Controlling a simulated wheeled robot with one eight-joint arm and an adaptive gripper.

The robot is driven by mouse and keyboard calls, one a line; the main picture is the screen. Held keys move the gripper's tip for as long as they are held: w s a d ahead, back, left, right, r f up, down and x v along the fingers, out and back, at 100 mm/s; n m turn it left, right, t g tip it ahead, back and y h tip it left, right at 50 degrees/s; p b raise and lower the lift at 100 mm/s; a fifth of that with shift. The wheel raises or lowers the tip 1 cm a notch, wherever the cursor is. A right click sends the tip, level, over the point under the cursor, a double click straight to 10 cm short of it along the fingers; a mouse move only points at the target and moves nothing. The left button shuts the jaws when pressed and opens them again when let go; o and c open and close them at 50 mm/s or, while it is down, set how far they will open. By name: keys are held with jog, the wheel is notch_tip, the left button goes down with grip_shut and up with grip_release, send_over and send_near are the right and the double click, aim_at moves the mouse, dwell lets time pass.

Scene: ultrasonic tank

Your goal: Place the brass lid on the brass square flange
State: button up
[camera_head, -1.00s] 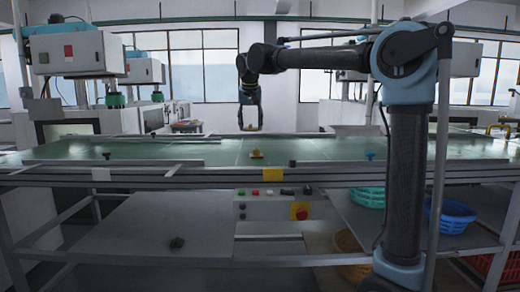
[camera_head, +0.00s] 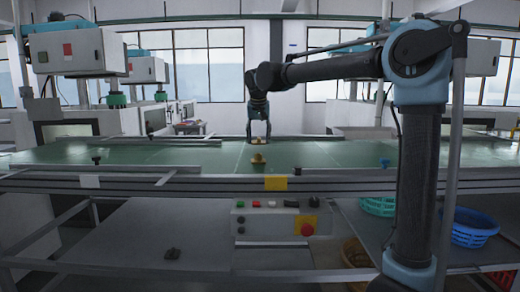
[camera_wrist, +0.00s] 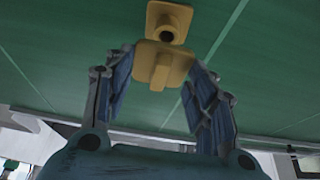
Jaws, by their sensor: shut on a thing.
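The brass square flange (camera_head: 258,160) lies on the green tabletop, near the middle of the head view. In the wrist view the flange (camera_wrist: 168,18) is at the top, a yellow square plate with a dark round hole. My gripper (camera_head: 258,140) is just behind and above it in the head view. In the wrist view my gripper (camera_wrist: 160,68) is shut on the brass lid (camera_wrist: 162,62), a yellow square plate with a bar-like handle between the fingers. The lid partly overlaps the flange's lower edge in that view. The gap between them cannot be judged.
The green tabletop (camera_head: 120,152) is mostly clear around the flange. Grey rails (camera_head: 145,168) lie along its front. A small blue part (camera_head: 384,162) is at right and a dark part (camera_head: 97,160) at left. Blue and teal baskets sit below.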

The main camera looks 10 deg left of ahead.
aim_at(258, 142)
jog(key=shift+a+f, duration=0.1)
jog(key=shift+f, duration=2)
jog(key=shift+f, duration=0.1)
jog(key=o, duration=1.4)
jog(key=shift+c, duration=0.2)
jog(key=shift+s, duration=0.1)
jog(key=v, duration=1.2)
